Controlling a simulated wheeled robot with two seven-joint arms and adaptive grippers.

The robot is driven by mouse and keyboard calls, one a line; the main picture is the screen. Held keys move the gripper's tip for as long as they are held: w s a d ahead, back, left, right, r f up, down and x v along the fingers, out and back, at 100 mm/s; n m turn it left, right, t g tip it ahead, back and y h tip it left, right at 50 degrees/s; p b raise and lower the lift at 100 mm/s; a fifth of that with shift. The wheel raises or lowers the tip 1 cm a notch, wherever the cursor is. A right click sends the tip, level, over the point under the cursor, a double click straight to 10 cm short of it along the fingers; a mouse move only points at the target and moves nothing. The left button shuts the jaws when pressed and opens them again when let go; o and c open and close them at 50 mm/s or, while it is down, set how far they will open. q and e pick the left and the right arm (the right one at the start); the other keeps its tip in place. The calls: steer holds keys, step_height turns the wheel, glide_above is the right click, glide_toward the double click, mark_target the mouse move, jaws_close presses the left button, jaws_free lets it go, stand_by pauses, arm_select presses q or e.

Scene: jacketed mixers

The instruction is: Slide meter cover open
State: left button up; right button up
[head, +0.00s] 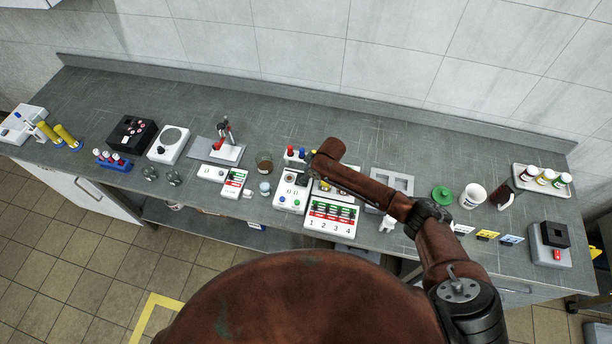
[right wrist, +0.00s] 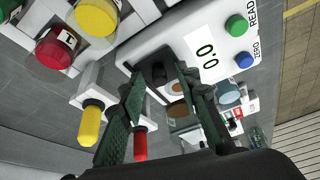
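The meter (head: 289,192) is a white box with a green and a blue button, near the front middle of the bench. In the right wrist view the meter (right wrist: 205,30) shows a display, a green READ button and a blue ZERO button. A black knob (right wrist: 159,72), seemingly the meter cover's handle, stands at its edge. My right gripper (right wrist: 160,85) is open, its two dark green fingers apart on either side of the knob. I cannot tell if they touch it. In the head view my right gripper (head: 312,166) is over the meter's back right corner, partly hidden. My left gripper is out of view.
A green lid (head: 442,194) and white cup (head: 473,196) are farther right.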

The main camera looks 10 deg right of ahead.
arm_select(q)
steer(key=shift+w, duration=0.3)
arm_select(e)
steer(key=v, duration=1.2)
steer(key=s+f+m, duration=0.2)
steer(key=s+f, duration=0.3)
steer(key=s, duration=0.7)
steer(key=s+d+f+m+h, duration=0.1)
steer(key=s+d+m+h, duration=0.45)
steer(key=s+d, duration=1.6)
steer(key=s+a+f+m+y+b, duration=0.15)
steer(key=f+b, duration=0.35)
steer(key=f, duration=1.5)
steer(key=s+a+f+b, duration=0.1)
steer(key=s+f+b, duration=0.25)
steer(key=f, duration=1.75)
arm_select(q)
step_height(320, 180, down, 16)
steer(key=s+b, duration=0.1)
steer(key=b, duration=0.6)
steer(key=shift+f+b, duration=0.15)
steer(key=shift+b, duration=0.25)
arm_select(e)
steer(key=s+f+g, duration=0.2)
steer(key=s+f, duration=1.6)
steer(key=f, duration=0.5)
steer(key=shift+s+d+n, duration=0.2)
steer(key=shift+n, duration=0.2)
